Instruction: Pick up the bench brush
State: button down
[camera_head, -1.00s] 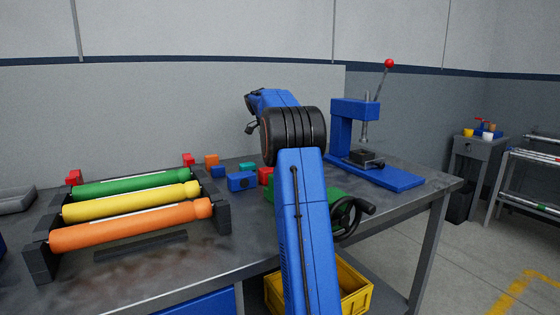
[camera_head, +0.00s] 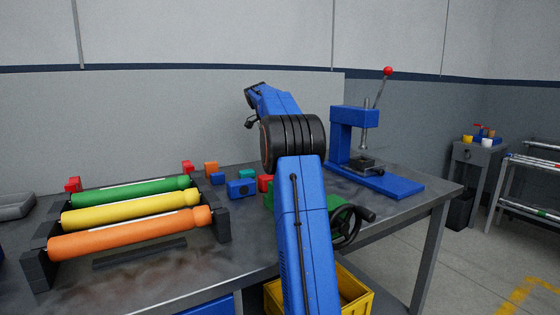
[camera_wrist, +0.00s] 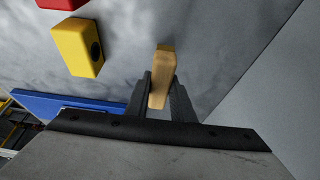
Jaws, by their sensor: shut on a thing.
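In the wrist view, the two dark fingers of my gripper (camera_wrist: 161,100) stand on either side of a light wooden piece, seemingly the handle of the bench brush (camera_wrist: 162,72), and are shut on it. Its upper end sticks out past the fingertips. I see no bristles; the rest of it is hidden between and behind the fingers. In the head view, my blue arm covers the middle of the bench, and neither the fingers nor the brush can be made out there.
The workbench (camera_head: 110,285) carries a rack of green, yellow and orange rollers (camera_head: 130,220), small coloured blocks (camera_head: 241,187) and a blue press (camera_head: 385,183). A yellow block (camera_wrist: 76,47) lies near the brush in the wrist view. A yellow crate (camera_head: 355,297) is below.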

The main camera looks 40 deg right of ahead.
notch_tip(320, 180, up, 2)
jog(key=shift+r, duration=0.25)
jog(key=s+a, duration=0.2)
jog(key=s, duration=0.7)
jog(key=s+a, duration=0.2)
jog(key=s, duration=0.8)
jog(key=shift+a, duration=0.3)
jog(key=c, duration=2.5)
grip_release()
jog(key=shift+s+f, duration=0.1)
